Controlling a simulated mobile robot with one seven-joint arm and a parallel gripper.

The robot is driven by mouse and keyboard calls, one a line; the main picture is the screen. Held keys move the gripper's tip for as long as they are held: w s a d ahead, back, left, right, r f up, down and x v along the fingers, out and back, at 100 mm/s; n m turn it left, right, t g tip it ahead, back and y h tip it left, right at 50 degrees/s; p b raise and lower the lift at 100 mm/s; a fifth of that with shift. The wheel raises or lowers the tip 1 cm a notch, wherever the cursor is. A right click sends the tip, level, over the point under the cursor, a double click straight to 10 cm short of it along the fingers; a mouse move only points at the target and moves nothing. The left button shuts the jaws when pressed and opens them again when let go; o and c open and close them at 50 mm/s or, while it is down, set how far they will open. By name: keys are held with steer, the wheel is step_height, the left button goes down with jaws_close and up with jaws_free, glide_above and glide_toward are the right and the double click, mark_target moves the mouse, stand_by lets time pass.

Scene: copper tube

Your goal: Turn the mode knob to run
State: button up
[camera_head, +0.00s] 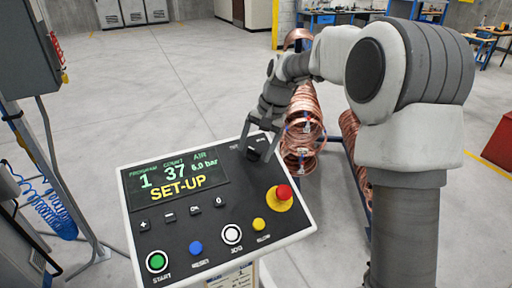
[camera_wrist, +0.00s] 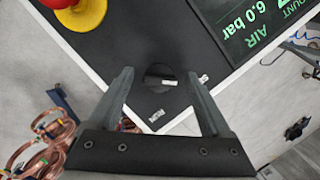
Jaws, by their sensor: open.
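The control panel (camera_head: 225,188) faces up, and its display (camera_head: 174,180) reads SET-UP in yellow. The mode knob (camera_wrist: 159,77) is a dark round knob near a panel corner in the wrist view. In the head view my gripper (camera_head: 262,150) is at the panel's far right corner and largely hides the knob.
A red emergency button (camera_head: 284,192) on a yellow base sits on the panel near the knob. Start, reset, jog and yellow buttons line the near edge. Copper coils (camera_head: 302,125) stand behind the panel. A grey cabinet (camera_head: 25,45) and blue coiled hose (camera_head: 52,212) are at left.

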jaws_close()
stand_by(0.4)
steer(key=m+y, duration=0.1)
steer(key=m, duration=0.3)
steer(key=shift+m+t+b, duration=0.4)
steer(key=m+t+y, duration=0.1)
steer(key=m, duration=0.3)
steer(key=m+t, duration=0.1)
steer(key=m, duration=0.4)
steer(key=shift+m+t, duration=0.8)
steer(key=shift+m, duration=1.2)
